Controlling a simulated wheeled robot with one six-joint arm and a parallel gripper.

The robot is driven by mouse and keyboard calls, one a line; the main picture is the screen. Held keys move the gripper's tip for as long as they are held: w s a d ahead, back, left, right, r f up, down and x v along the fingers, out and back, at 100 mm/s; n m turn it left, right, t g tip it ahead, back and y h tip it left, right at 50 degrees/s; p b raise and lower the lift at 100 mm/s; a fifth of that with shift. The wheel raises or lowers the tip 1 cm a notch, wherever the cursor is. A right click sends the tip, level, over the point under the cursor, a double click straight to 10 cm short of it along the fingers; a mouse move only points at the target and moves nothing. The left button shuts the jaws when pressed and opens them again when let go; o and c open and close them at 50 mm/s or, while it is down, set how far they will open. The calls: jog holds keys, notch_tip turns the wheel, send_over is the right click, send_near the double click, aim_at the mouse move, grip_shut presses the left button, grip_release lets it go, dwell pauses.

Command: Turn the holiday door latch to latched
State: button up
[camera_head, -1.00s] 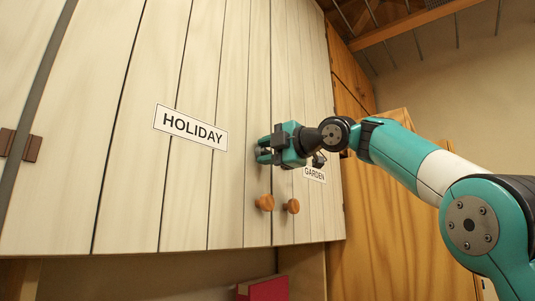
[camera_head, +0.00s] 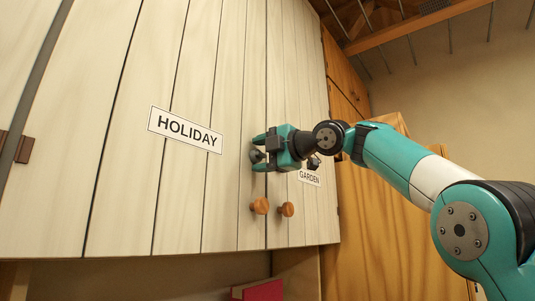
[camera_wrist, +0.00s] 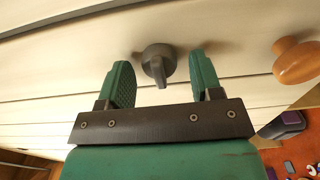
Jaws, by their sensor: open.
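The holiday door (camera_head: 185,75) is made of pale planks and carries a white HOLIDAY label (camera_head: 185,130). Its latch is a dark grey knob with a raised grip, seen in the wrist view (camera_wrist: 158,62) and partly behind the fingers in the head view (camera_head: 257,155). In the wrist view the grip points down, slightly to the right. My gripper (camera_head: 260,153) is open at the latch. In the wrist view its green fingers (camera_wrist: 160,78) stand on either side of the knob, with a gap visible on both sides.
A round wooden knob (camera_head: 260,206) sits below the latch, and a second one (camera_head: 287,209) is on the GARDEN door beside it. The GARDEN label (camera_head: 309,178) is behind my gripper. A red object (camera_head: 258,290) is under the cabinet.

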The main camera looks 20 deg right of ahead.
jog(key=b+v, duration=0.3)
jog(key=v, duration=1.4)
jog(key=shift+s+b, duration=0.2)
jog(key=shift+b, duration=0.1)
jog(key=shift+d, duration=0.1)
jog(key=w+a+f+m+g+h, duration=0.15)
jog(key=a+f+m, duration=0.25)
jog(key=f, duration=0.5)
jog(key=a+f+m+g, duration=0.3)
jog(key=a+f+m, duration=0.15)
jog(key=f, duration=0.45)
jog(key=a+f+m+g+h, duration=0.1)
jog(key=a+f+m+g, duration=0.2)
jog(key=f, duration=0.5)
jog(key=s+a+f+m+g+h, duration=0.1)
jog(key=s+f+m+g, duration=0.2)
jog(key=s+f, duration=0.8)
jog(key=s+a+f+m+g+h, duration=0.1)
jog(key=s+f+m+g+h, duration=0.1)
jog(key=s+f, duration=0.8)
notch_tip(320, 180, down, 5)
jog(key=shift+s+a+f+m+g, duration=0.15)
jog(key=shift+s+m+g, duration=0.25)
jog(key=shift+m+g, duration=0.6)
jog(key=shift+n+g, duration=0.25)
